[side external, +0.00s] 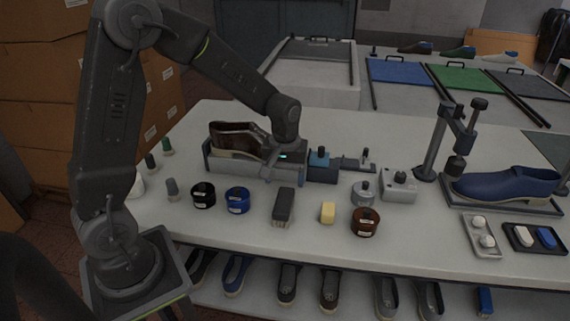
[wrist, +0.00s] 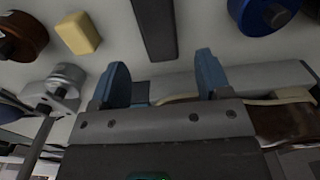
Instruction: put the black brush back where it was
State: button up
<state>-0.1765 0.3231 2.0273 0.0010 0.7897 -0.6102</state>
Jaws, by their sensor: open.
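The black brush (side external: 284,203) stands on the white table, dark body up and pale bristles at its lower end. It sits between the blue jar and the yellow block. It also shows in the wrist view (wrist: 156,28) at the top middle, partly cut off by the frame. My gripper (side external: 268,170) is at the shoe holder, behind the brush in the side view. In the wrist view its two blue fingers (wrist: 161,78) are apart with nothing held between them. The brush lies ahead of the fingertips and apart from them.
A brown shoe (side external: 228,139) sits in the grey holder (side external: 228,168) close beside my gripper. Around the brush stand a blue jar (side external: 237,201), a black jar (side external: 203,196), a yellow block (side external: 328,212) and a brown jar (side external: 365,222). Bare table lies around the brush.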

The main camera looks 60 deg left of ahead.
aim_at(285, 195)
jog(key=s+d+r+m+t, duration=0.25)
jog(key=s+r, duration=0.35)
jog(key=r, duration=0.6)
jog(key=s+d+r+m+t, duration=0.1)
jog(key=s+d+m, duration=0.1)
jog(key=s, duration=0.3)
jog(key=s+d+r+m+t, duration=0.2)
jog(key=s+m, duration=0.2)
jog(key=s, duration=0.2)
jog(key=shift+s+r, duration=0.2)
jog(key=shift+s, duration=0.1)
